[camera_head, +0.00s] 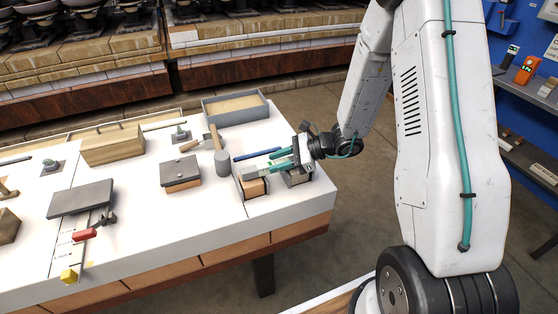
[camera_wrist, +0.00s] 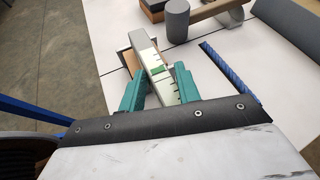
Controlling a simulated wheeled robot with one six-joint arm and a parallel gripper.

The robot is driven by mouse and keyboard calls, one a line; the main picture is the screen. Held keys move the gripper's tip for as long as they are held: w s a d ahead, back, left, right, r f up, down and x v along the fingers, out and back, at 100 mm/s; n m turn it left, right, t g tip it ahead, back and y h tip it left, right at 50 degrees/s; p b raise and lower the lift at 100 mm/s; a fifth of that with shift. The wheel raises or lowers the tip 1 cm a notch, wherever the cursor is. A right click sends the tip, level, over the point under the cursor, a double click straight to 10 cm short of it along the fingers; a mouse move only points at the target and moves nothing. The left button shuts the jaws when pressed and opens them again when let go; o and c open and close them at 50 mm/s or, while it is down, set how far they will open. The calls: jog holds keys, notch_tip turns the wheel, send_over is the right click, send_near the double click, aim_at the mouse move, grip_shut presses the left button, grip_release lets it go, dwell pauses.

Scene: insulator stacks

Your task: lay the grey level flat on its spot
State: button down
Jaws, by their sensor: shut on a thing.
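The level is a narrow pale grey bar with dark marks and a green vial, clear in the wrist view (camera_wrist: 149,62). My gripper (camera_wrist: 160,92) is shut on it, one teal finger on each side. The bar points away from my gripper over a grey-rimmed holder with wood inside (camera_wrist: 126,48). In the head view my gripper (camera_head: 270,164) is low over the right end of the white table, and the level (camera_head: 258,171) shows as a small grey bar at its fingers. I cannot tell whether the level touches the holder (camera_head: 243,191). The level's near end is hidden.
A blue strip (camera_head: 257,153) lies just behind my gripper. A mallet (camera_head: 221,160) and a dark-topped block (camera_head: 181,170) stand to the left. A grey tray (camera_head: 236,120) is at the back. The table's front edge is close by; white tabletop in front of the block is clear.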

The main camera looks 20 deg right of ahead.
jog(key=shift+f, duration=0.2)
jog(key=c, duration=0.9)
grip_release()
jog(key=shift+c, duration=0.2)
jog(key=shift+s+d+r, duration=0.1)
jog(key=shift+d+r, duration=0.15)
jog(key=shift+r, duration=0.1)
jog(key=v, duration=1.1)
jog(key=s+a+r+n+g+h, duration=0.1)
jog(key=s+a+r+n+g, duration=0.2)
jog(key=s+a+r+n, duration=0.4)
jog(key=s+r+n+h, duration=0.5)
jog(key=s+r+n, duration=0.1)
jog(key=s, duration=0.3)
jog(key=s+r+n+h, duration=0.6)
jog(key=s+r+n, duration=0.1)
jog(key=s, duration=0.3)
jog(key=shift+d+n+g, duration=0.25)
jog(key=shift+n+g, duration=0.05)
jog(key=shift+n, duration=0.1)
jog(key=shift+r, duration=0.15)
